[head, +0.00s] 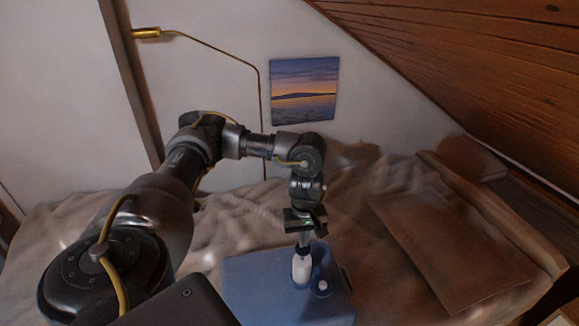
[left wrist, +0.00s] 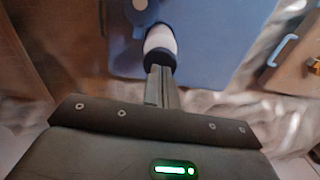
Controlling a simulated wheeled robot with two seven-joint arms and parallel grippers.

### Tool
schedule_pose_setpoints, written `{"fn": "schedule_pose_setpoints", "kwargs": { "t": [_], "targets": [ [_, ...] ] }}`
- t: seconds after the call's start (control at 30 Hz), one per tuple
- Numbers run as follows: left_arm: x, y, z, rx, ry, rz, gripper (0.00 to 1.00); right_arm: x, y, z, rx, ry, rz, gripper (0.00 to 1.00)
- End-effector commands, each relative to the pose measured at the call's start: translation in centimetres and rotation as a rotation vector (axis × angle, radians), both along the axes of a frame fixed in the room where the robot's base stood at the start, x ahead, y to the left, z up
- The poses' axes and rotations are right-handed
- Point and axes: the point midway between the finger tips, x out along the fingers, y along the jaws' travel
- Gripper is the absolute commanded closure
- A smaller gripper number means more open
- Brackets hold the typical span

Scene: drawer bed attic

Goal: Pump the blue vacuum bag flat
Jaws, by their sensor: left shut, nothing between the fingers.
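The blue vacuum bag (head: 258,287) lies on the bed, and it fills the upper middle of the left wrist view (left wrist: 215,45). A white pump (head: 301,268) with a dark top stands upright on the bag; it also shows in the left wrist view (left wrist: 160,42). A round white cap or valve (head: 322,286) sits beside the pump. My left gripper (head: 304,238) points down at the top of the pump, its fingers shut together and holding nothing. In the left wrist view the fingertips (left wrist: 160,72) meet the pump's dark top. My right gripper is not in view.
The bag rests on a rumpled brown bed cover (head: 225,225). A brown flat panel (head: 445,245) lies at the right. A sloping wooden ceiling (head: 480,70) comes down at the right. A brass lamp (head: 146,33) and a sunset picture (head: 304,91) are at the back wall.

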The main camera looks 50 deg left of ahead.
Motion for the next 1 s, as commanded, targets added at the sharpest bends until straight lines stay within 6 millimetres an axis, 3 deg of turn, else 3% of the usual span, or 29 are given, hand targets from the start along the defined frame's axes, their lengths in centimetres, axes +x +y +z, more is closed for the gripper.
{"fn": "schedule_pose_setpoints", "kwargs": {
  "t": [1.0],
  "targets": [
    [0.0, 0.0, -4.3, 0.0, 0.001, 0.0, 1.0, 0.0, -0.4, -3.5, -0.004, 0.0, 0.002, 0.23]
  ]
}}
